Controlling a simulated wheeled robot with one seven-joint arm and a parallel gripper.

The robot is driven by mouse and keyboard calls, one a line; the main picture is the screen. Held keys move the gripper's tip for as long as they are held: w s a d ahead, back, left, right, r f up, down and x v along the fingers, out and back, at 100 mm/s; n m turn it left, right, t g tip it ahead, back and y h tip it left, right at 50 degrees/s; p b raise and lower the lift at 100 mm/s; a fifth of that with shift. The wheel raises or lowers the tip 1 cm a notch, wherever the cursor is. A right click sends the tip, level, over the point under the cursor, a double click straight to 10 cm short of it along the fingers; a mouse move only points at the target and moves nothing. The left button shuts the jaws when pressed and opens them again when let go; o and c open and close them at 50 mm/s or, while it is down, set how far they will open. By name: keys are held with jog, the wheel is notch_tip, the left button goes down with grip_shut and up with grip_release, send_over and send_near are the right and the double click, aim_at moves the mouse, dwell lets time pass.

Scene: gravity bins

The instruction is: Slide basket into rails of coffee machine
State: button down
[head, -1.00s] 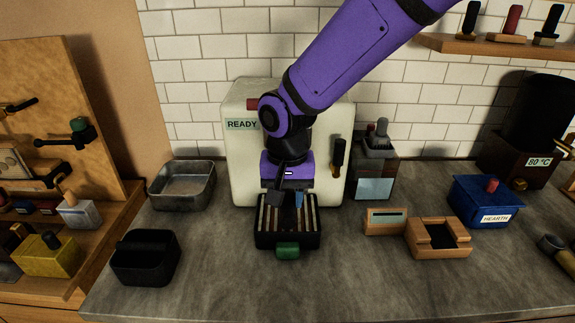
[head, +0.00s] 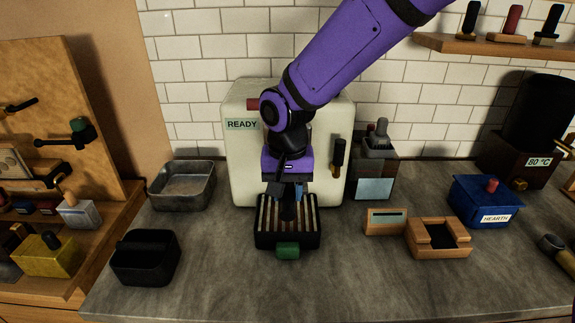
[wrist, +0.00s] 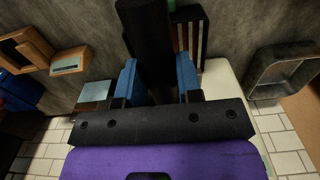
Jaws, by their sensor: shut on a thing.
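The coffee machine (head: 245,175) is a cream box with a READY label, standing against the tiled wall. My gripper (head: 288,190) is in front of it, above the slatted drip tray (head: 268,240). Its blue fingers, also in the wrist view (wrist: 157,82), are shut on a dark, long cylindrical piece (wrist: 147,30). I take this as the handle of the basket (head: 288,211); it points toward the front of the counter. The basket's cup and the machine's rails are hidden by my gripper and arm, so I cannot tell whether they touch.
A metal bin (head: 182,188) and a black bin (head: 145,262) stand at the left. Wooden blocks (head: 438,248), a blue HEARTH box (head: 484,205) and a grinder-like unit (head: 375,170) stand at the right. The counter front is clear.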

jog(key=shift+w, duration=1.6)
jog(key=c, duration=0.7)
grip_release()
